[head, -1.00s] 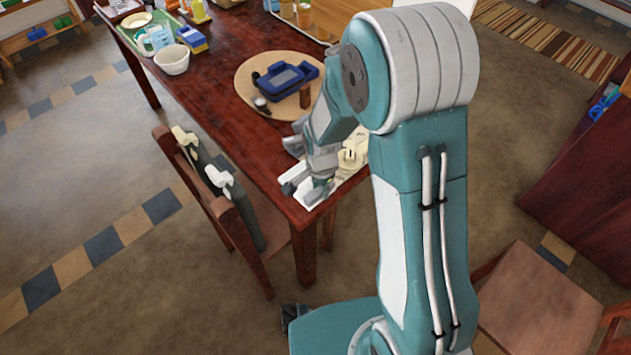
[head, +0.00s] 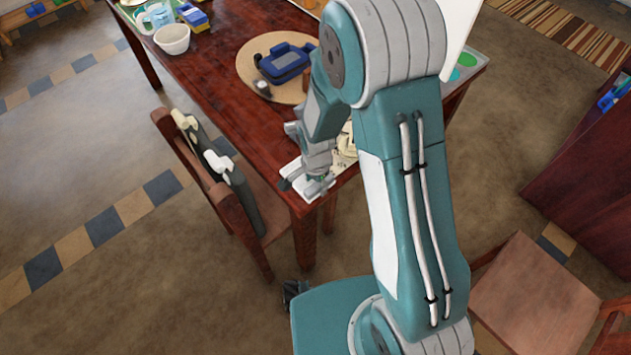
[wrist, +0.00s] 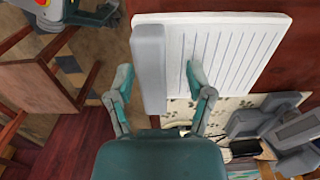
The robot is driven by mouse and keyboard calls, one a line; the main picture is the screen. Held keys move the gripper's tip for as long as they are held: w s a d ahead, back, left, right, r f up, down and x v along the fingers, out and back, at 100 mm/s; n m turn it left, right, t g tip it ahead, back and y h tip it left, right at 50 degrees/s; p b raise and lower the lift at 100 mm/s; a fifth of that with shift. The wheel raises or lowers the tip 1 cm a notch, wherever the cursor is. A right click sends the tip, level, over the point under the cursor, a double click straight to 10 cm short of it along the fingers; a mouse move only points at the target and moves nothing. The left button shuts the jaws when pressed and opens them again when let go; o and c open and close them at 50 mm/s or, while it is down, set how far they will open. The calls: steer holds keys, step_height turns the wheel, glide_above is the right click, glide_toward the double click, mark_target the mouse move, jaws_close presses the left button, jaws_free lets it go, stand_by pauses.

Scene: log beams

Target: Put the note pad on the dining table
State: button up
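The note pad (wrist: 215,50) is white with ruled lines and has a grey band (wrist: 150,65) along its left side in the wrist view. It lies at the near corner of the dark red dining table (head: 215,85); in the head view only a white bit of it (head: 318,190) shows under my gripper (head: 302,184). In the wrist view my gripper (wrist: 158,80) is open, its fingers apart on either side of the grey band. A gap shows on both sides of the band. Whether the pad rests fully on the wood is hard to tell.
A round mat (head: 250,65) with a blue object (head: 284,62) and a white bowl (head: 172,39) stand further back on the table. A patterned cloth or paper (wrist: 215,112) lies beside the pad. A wooden chair (head: 235,205) stands at the table's left side, another (head: 535,300) at the lower right.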

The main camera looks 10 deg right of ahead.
steer(key=shift+d+r, duration=0.1)
steer(key=shift+d, duration=0.4)
steer(key=shift+d+r, duration=0.1)
steer(key=shift+r, duration=0.2)
steer(key=s+d+r+n+t, duration=0.1)
steer(key=s+d+r+n, duration=0.2)
steer(key=r, duration=1)
steer(key=s+d+r+n+t, duration=0.2)
steer(key=s+r, duration=0.1)
steer(key=r, duration=0.9)
steer(key=s+d+r+n+t, duration=0.2)
steer(key=s+d+r+n, duration=0.2)
steer(key=s, duration=0.5)
step_height(320, 180, up, 3)
steer(key=shift+s+r+n+t, duration=0.15)
steer(key=shift+n+t, duration=0.15)
steer(key=shift+n, duration=0.8)
